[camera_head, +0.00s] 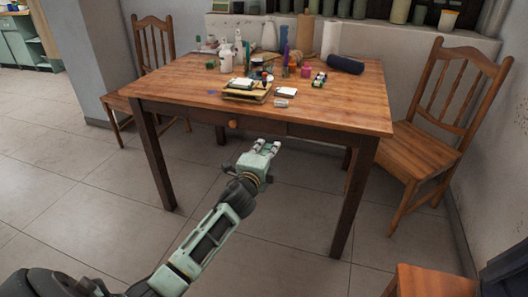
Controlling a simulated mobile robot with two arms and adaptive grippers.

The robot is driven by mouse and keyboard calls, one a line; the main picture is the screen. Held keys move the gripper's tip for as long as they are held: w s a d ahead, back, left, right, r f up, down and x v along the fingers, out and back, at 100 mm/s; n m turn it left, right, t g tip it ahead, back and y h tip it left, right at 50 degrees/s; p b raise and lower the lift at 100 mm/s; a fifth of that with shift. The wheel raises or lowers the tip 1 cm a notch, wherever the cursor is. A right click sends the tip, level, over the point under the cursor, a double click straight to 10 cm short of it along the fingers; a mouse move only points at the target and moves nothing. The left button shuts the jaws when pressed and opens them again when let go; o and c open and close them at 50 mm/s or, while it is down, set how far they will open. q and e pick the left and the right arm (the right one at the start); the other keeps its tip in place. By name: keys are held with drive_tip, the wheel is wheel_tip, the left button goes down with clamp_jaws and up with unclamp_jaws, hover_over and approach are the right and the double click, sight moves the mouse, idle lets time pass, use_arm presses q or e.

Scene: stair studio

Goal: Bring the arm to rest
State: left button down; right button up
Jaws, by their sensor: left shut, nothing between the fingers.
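My left gripper (262,149) is in view near the middle of the picture, at the end of my pale green and black arm, which comes in from the lower left. It is shut and empty. It hangs in the air in front of the near edge of the wooden table (345,105), below the small drawer knob, and holds nothing. My right gripper does not show in this view.
Bottles, pots, paper rolls and a small stack of books (246,92) crowd the table's middle and back. One wooden chair (440,130) stands at the right, another (152,45) at the back left. A third seat (430,281) shows at the lower right. Tiled floor (80,210) is clear at the left.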

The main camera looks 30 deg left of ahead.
use_arm(q)
drive_tip(key=v, duration=0.3)
drive_tip(key=shift+s+d+r, duration=0.1)
drive_tip(key=shift+s+r, duration=0.05)
drive_tip(key=shift+s, duration=0.1)
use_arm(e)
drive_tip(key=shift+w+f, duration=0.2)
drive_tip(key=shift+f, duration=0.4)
